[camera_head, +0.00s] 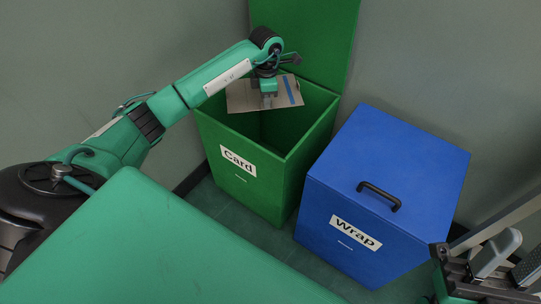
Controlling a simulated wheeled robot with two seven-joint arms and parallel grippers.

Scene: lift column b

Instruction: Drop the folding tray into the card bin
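The folding tray (242,97) is a flat tan cardboard piece with a blue stripe. It hangs over the open mouth of the green card bin (238,182), which is labelled "Card". My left gripper (268,100) points down at the tray and appears shut on it; the exact grip is small in the picture. The tray covers part of the bin's opening, and the bin's floor is hidden. My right gripper (508,262) is at the lower right corner, empty, with its fingers apart, beside the blue bin.
The card bin's green lid (308,38) stands raised at the back, near the wall. A blue bin (385,180) labelled "Wrap", its lid closed with a black handle (379,196), stands to the right. A green surface (150,250) fills the lower left. Dark floor shows between.

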